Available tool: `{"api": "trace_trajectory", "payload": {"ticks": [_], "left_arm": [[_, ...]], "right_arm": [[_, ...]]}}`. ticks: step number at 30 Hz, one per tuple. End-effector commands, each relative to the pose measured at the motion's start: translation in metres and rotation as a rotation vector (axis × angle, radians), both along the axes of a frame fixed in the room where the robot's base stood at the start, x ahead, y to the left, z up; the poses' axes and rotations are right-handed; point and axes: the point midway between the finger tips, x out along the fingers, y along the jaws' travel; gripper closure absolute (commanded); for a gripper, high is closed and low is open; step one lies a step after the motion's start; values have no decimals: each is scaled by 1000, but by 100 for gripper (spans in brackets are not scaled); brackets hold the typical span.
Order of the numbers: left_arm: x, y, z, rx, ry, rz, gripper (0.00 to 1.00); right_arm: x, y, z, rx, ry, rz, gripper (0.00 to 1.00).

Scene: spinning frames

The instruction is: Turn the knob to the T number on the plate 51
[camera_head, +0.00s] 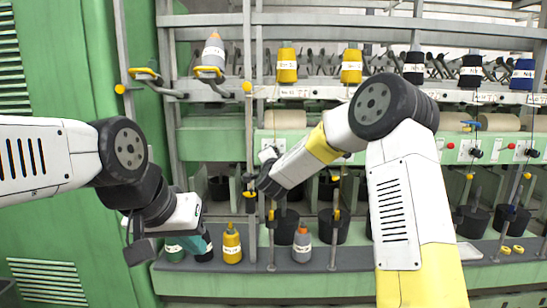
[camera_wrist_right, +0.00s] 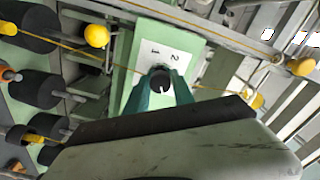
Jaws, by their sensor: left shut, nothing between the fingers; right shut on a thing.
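The knob (camera_wrist_right: 161,78) is small, round and dark, with a pale mark on its near edge. It sits on a white plate (camera_wrist_right: 146,50) with the digits 1 and 2, fixed to a light green panel (camera_wrist_right: 127,87). My right gripper (camera_wrist_right: 160,90) is shut on the knob, its green fingers on both sides. In the head view my right arm reaches to the green rail, and the knob and fingers are hidden there. My left gripper (camera_head: 204,246) is shut and empty, low at the left, near the bobbins. I cannot read a plate number 51.
Yellow bobbins (camera_head: 287,64) and a grey cone (camera_head: 213,52) stand on the upper rack. A yellow bobbin (camera_head: 232,244) and a grey one (camera_head: 302,244) stand on the lower shelf (camera_head: 350,262). A thread and yellow ball (camera_wrist_right: 97,36) are close to my right gripper.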

Motion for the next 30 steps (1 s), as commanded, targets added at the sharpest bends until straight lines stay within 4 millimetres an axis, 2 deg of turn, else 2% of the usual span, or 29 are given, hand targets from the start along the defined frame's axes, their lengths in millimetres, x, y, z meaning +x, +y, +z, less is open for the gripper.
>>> {"api": "trace_trajectory", "payload": {"ticks": [10, 11, 14, 24, 26, 30], "left_arm": [[0, 0, 0, 0, 0, 0, 100], [0, 0, 0, 0, 0, 0, 100], [0, 0, 0, 0, 0, 0, 100], [0, 0, 0, 0, 0, 0, 100], [0, 0, 0, 0, 0, 0, 100], [0, 0, 0, 0, 0, 0, 100]], "right_arm": [[0, 0, 0, 2, 0, -1, 100], [0, 0, 0, 2, 0, -1, 69], [0, 0, 0, 1, 1, -1, 50], [-2, 0, 0, 1, 0, 0, 50], [-7, 0, 0, 0, 1, 1, 50], [-29, 0, 1, -1, 0, 2, 50]]}}
